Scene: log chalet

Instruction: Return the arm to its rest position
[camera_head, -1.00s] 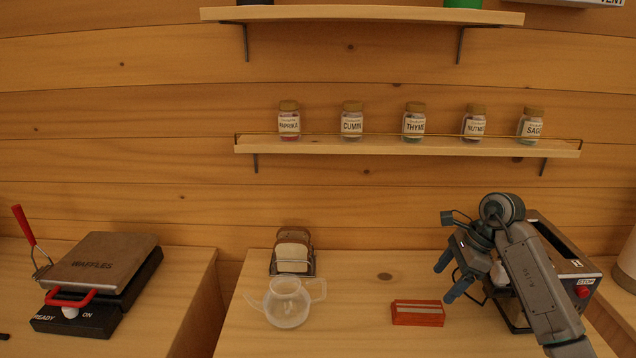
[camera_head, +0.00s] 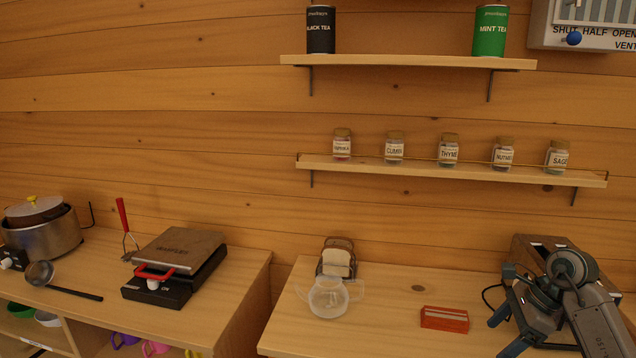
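My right arm comes in from the lower right. Its gripper (camera_head: 498,338) is open and empty, with two blue-grey fingers spread apart low over the right counter. It is in front of the dark boxy appliance (camera_head: 530,250), which the arm partly hides. A red-orange box (camera_head: 444,318) lies on the counter just left of the gripper, apart from it. My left arm and gripper are not in view.
A glass teapot (camera_head: 328,298) and a toast rack (camera_head: 337,258) stand on the right counter (camera_head: 400,335). A waffle iron (camera_head: 178,255), a ladle (camera_head: 62,288) and a pot (camera_head: 42,232) are on the left counter. Spice jars line the lower wall shelf (camera_head: 450,172).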

